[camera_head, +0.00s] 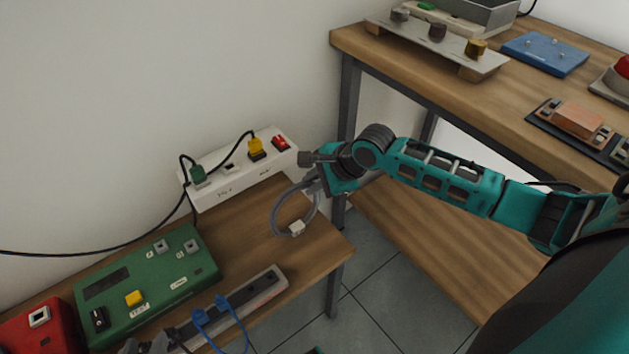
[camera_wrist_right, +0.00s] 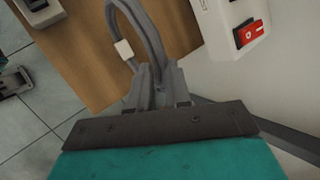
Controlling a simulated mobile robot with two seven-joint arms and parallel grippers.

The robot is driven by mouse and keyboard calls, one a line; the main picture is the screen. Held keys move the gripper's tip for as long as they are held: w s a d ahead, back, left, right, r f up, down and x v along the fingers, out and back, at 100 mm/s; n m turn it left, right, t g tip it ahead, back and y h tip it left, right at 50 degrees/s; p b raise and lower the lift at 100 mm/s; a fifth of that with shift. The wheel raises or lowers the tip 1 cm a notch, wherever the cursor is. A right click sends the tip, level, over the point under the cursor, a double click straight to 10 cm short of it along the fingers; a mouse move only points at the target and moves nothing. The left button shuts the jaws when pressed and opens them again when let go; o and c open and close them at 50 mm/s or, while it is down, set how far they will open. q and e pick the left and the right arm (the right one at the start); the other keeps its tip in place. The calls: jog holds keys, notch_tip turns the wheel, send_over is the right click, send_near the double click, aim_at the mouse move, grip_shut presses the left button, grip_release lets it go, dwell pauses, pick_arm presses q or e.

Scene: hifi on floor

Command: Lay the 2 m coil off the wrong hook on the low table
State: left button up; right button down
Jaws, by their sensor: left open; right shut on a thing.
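The coil is a grey cable loop (camera_head: 275,212) with a white tag (camera_head: 297,228). My right gripper (camera_head: 318,178) is shut on it at the right end of the low table (camera_head: 246,240). In the right wrist view the coil (camera_wrist_right: 156,38) runs up from between the fingers of my right gripper (camera_wrist_right: 158,82), with its tag (camera_wrist_right: 124,48) at the side and the wooden top behind it. I cannot tell whether the loop touches the table. No hook is clearly visible in either view. My left gripper does not show.
A white socket box (camera_head: 240,173) with plugs stands at the wall behind the coil. A green box (camera_head: 150,285), a red box (camera_head: 38,332) and a grey strip (camera_head: 262,287) with blue cables occupy the table's left and front. A taller workbench (camera_head: 400,82) stands right. Bare wood surrounds the coil.

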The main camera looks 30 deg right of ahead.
jog(key=c, duration=1.1)
grip_release()
jog(key=shift+o, duration=0.2)
jog(key=shift+r, duration=0.1)
jog(key=p+v, duration=0.4)
jog(key=v, duration=0.8)
jog(key=s+a+f+n+t, duration=0.2)
jog(key=s+a+f+n, duration=0.2)
jog(key=n, duration=0.7)
jog(key=s+a+f+n+t, duration=0.2)
jog(key=s+a+f+n, duration=0.2)
jog(key=a+n, duration=0.5)
jog(key=shift+s+a+f+n+t+h, duration=0.3)
jog(key=shift+s+n, duration=0.45)
jog(key=shift+n, duration=0.15)
